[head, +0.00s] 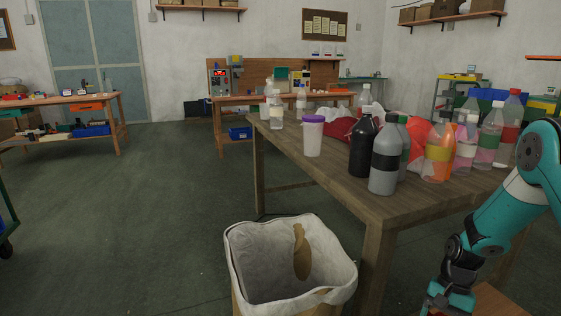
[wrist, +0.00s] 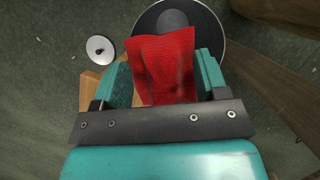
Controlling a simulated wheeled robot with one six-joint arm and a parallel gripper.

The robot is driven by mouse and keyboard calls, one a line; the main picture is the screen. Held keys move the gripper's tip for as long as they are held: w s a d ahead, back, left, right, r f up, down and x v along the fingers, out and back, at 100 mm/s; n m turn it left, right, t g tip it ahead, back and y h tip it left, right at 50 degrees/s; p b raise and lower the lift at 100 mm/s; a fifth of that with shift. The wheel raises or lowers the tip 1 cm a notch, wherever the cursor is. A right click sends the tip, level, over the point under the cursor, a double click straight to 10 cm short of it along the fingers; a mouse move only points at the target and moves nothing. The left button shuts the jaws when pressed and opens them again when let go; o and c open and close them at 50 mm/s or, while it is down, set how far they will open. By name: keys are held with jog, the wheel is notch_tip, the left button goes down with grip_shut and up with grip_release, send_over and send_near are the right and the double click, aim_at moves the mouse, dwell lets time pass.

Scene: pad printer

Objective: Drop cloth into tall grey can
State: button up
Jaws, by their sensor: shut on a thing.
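My gripper (wrist: 165,76) is shut on a red cloth (wrist: 164,62), which spreads out between and past its two fingers in the wrist view. Beyond the cloth is a round, dark opening with a grey rim (wrist: 218,28), which looks like the tall grey can seen from above. The cloth overlaps it in the picture and hides part of it; the height between them is hard to judge. In the head view my teal arm reaches down at the lower right, and the held cloth and the can are not visible there.
A wooden table (head: 350,192) carries several bottles and crumpled red and white pieces. A bin with a pale liner (head: 340,275) stands in front of it. In the wrist view, a small white disc (wrist: 100,49) is left of the round opening, with wooden pieces nearby.

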notch_tip(320, 180, down, 4)
jog(key=b, duration=0.3)
jog(key=shift+f, duration=0.1)
jog(key=o, duration=1)
jog(key=p+v, duration=0.4)
jog(key=v, duration=1.3)
jog(key=shift+r, duration=0.3)
